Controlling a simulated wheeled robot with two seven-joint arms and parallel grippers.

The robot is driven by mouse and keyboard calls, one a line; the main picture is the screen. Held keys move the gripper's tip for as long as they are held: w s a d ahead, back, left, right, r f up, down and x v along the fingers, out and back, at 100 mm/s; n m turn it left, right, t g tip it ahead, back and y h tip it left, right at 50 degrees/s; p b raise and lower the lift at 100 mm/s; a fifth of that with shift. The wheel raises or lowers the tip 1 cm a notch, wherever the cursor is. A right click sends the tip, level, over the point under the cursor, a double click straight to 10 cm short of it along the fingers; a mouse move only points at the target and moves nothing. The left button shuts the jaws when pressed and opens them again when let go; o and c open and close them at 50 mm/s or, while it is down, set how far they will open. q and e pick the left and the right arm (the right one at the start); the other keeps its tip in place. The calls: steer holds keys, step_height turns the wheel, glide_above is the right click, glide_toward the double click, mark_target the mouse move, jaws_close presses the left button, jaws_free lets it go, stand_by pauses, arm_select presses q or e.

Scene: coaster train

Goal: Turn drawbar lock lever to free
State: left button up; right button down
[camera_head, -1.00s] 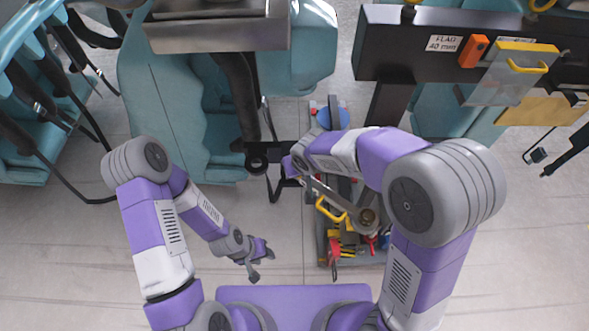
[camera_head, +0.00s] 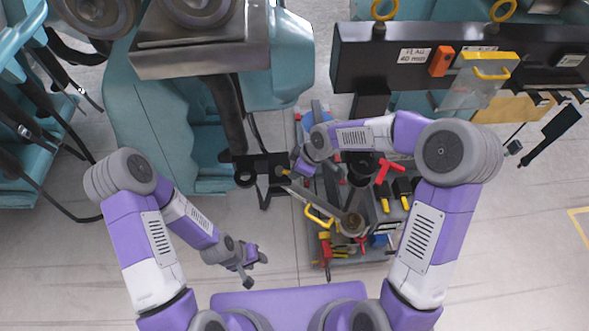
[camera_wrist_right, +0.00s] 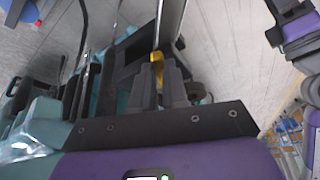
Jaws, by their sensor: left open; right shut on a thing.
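A dark drawbar (camera_head: 228,115) runs down from the teal car to a black coupling block with a round eye (camera_head: 244,179) at its end. I cannot pick out the lock lever for certain; a small yellow tip (camera_head: 284,172) shows at the block's right side. My right gripper (camera_head: 292,172) is beside the block's right end. In the right wrist view its dark fingers (camera_wrist_right: 160,85) are shut on a metal bar (camera_wrist_right: 170,25), with a yellow part (camera_wrist_right: 155,58) between them. My left gripper (camera_head: 254,266) is open and empty above the floor, apart from the block.
A tool cart (camera_head: 375,258) with red, yellow and black tools stands right of the block, below my right arm. A dark beam (camera_head: 385,75) with an orange box (camera_head: 440,60) crosses the upper right. Floor (camera_head: 70,260) is clear at the lower left.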

steer(key=shift+w+d+n, duration=0.1)
steer(key=shift+w+n, duration=0.1)
steer(key=shift+n, duration=0.2)
steer(key=c, duration=1.1)
jaws_free()
steer(key=shift+c, duration=0.2)
steer(key=w+v, duration=0.1)
steer(key=v, duration=0.6)
steer(key=shift+s+d+r, duration=0.15)
steer(key=shift+s+r, duration=0.1)
steer(key=shift+s, duration=0.15)
